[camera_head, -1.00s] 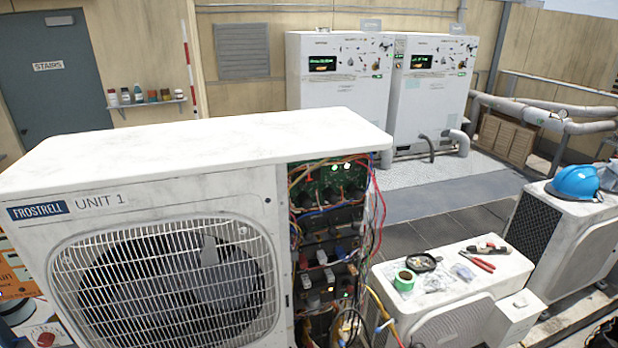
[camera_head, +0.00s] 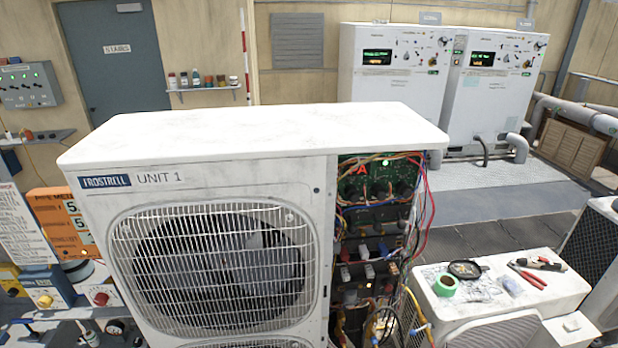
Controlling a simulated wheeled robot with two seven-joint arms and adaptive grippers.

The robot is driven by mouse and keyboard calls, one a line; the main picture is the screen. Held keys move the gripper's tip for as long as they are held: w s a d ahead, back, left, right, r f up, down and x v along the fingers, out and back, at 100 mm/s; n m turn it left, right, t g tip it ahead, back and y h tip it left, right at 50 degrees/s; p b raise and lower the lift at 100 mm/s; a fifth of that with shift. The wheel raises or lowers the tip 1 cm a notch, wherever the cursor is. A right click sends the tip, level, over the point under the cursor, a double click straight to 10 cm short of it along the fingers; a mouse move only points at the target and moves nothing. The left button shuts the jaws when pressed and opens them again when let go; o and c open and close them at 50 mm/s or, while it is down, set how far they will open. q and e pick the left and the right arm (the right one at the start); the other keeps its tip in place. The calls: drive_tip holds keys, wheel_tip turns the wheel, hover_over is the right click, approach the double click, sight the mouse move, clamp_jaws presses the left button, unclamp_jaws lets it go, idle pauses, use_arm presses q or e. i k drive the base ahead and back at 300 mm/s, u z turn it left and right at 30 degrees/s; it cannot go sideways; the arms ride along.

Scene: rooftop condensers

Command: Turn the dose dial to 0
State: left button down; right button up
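I cannot pick out a dial marked as the dose dial. Candidates are a yellow round knob (camera_head: 45,301) and a red round knob (camera_head: 101,298) on small boxes at the lower left, too small to read. Two white cabinets (camera_head: 390,108) at the back right also carry small dark dials and lit green displays (camera_head: 377,57). A grey wall panel (camera_head: 27,86) at the far left has several small knobs and green lights. Neither of my grippers is in view.
The large white condenser Unit 1 (camera_head: 250,130) fills the middle, with its wired side open (camera_head: 375,230). A low white unit (camera_head: 490,300) at right holds green tape (camera_head: 445,285) and tools. Orange signs (camera_head: 68,225) stand at left. Open floor (camera_head: 490,240) lies behind.

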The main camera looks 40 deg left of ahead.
sight(44, 301)
drive_tip(key=u, duration=3.1)
drive_tip(key=k, duration=0.5)
drive_tip(key=u, duration=0.85)
drive_tip(key=i, duration=0.6)
drive_tip(key=u, duration=0.2)
